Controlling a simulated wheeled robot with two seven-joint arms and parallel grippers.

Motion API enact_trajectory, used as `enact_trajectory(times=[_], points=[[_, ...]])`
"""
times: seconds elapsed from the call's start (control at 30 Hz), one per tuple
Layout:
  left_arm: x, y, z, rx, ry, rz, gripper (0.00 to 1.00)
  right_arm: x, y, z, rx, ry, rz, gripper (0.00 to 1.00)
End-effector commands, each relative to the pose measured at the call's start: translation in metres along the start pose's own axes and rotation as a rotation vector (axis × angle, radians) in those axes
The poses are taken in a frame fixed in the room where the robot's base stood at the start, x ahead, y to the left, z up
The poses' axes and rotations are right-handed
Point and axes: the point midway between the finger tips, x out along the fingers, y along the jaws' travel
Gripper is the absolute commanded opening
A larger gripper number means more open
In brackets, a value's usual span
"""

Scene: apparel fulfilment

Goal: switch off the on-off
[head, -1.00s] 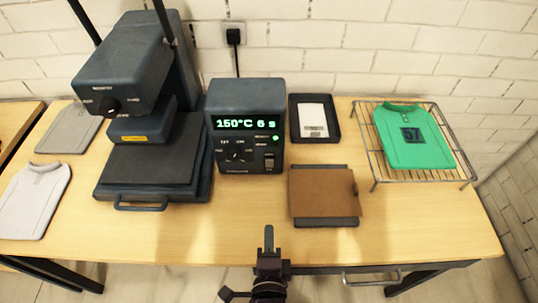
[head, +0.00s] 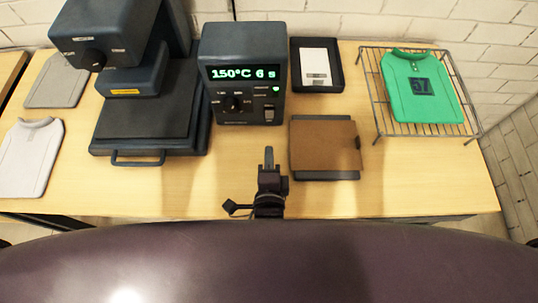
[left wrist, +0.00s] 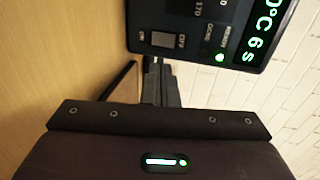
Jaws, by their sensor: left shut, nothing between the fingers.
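The on-off switch (head: 269,114) is a small grey rocker at the lower right of the dark control box (head: 218,60). In the left wrist view the on-off switch (left wrist: 163,39) shows close up, between its ON and OFF labels. The box's green display reads 150°C 6 s, and a green light is lit. My left gripper (head: 268,152) is shut and empty, in front of the box and just below the switch in the picture. Its fingers (left wrist: 156,80) point towards the switch in the left wrist view; I cannot tell that they touch it. My right gripper is not in view.
The heat press (head: 150,105) stands left of the box, with grey shirts (head: 30,160) beside it. A black tray (head: 297,75) and a brown board (head: 325,145) lie to the right. A green shirt (head: 420,85) lies on a wire rack (head: 375,95).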

Motion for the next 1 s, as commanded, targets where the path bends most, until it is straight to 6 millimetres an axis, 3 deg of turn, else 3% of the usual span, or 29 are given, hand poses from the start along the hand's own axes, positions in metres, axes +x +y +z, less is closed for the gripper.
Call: enact_trajectory(times=[0.2,0.43,0.63,1.0], points=[[0.05,-0.003,0.0,0.002,-0.002,-0.002,0.0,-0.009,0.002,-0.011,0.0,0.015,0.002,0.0],[0.086,-0.01,0.0,0.0,-0.001,0.0,0.0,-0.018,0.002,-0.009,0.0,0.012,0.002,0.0],[0.099,-0.013,0.0,-0.002,0.001,0.001,0.0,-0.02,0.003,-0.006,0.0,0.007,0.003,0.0],[0.101,-0.013,0.0,-0.002,0.001,0.002,0.0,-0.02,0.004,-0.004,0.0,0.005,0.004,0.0]])
